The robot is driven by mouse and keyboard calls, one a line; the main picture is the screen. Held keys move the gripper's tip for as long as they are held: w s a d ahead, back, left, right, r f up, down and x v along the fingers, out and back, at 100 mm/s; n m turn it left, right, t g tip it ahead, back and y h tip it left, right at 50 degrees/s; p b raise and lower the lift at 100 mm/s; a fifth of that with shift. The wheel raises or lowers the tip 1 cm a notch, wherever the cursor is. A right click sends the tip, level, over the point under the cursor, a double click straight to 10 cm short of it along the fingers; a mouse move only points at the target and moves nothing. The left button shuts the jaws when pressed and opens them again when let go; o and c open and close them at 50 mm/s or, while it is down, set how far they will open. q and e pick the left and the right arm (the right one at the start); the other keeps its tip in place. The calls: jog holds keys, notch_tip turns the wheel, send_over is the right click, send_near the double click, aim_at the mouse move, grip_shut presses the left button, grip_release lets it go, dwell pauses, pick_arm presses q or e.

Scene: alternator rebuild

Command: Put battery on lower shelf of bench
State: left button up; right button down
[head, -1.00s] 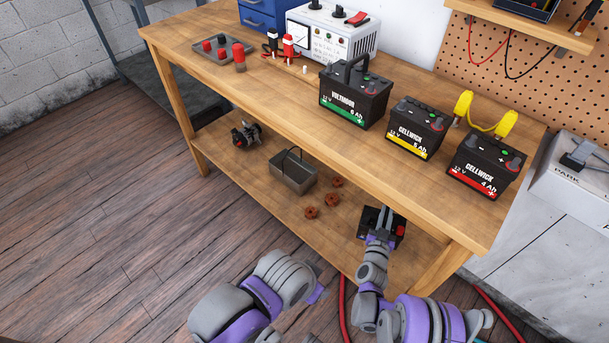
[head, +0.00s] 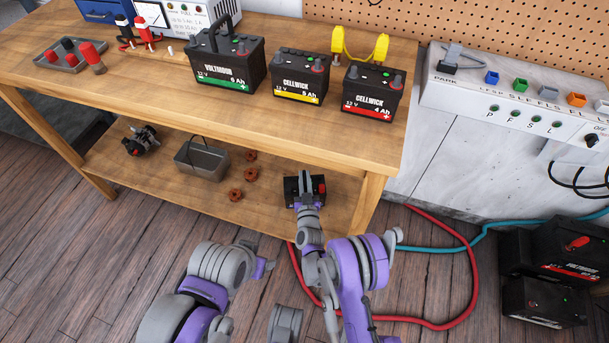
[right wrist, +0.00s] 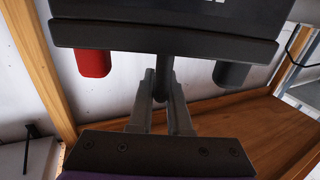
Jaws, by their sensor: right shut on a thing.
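A small black battery (head: 319,187) with a red terminal is at the right end of the bench's lower shelf (head: 160,182). I cannot tell whether it rests on the shelf or hangs just above it. My right gripper (head: 305,180) is shut on the battery's handle. In the right wrist view the two fingers (right wrist: 160,100) pinch a dark handle bar, with the red terminal (right wrist: 93,63) and a grey terminal (right wrist: 230,74) either side.
On the lower shelf are a metal bin (head: 202,160), several rust-coloured round parts (head: 236,194) and a dark mechanical part (head: 140,140). Three batteries stand on the bench top (head: 130,85). A wooden leg (head: 368,200) is close right of my gripper. Red hose (head: 440,325) lies on the floor.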

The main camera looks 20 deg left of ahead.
pick_arm(q)
jog(key=shift+w+f+b, duration=0.1)
jog(key=shift+f+b, duration=0.3)
jog(key=shift+f, duration=0.1)
pick_arm(e)
jog(key=shift+f, duration=1.7)
jog(key=c, duration=1.2)
grip_release()
jog(key=shift+f, duration=0.15)
jog(key=shift+c, duration=0.2)
jog(key=o, duration=0.4)
jog(key=shift+r, duration=0.2)
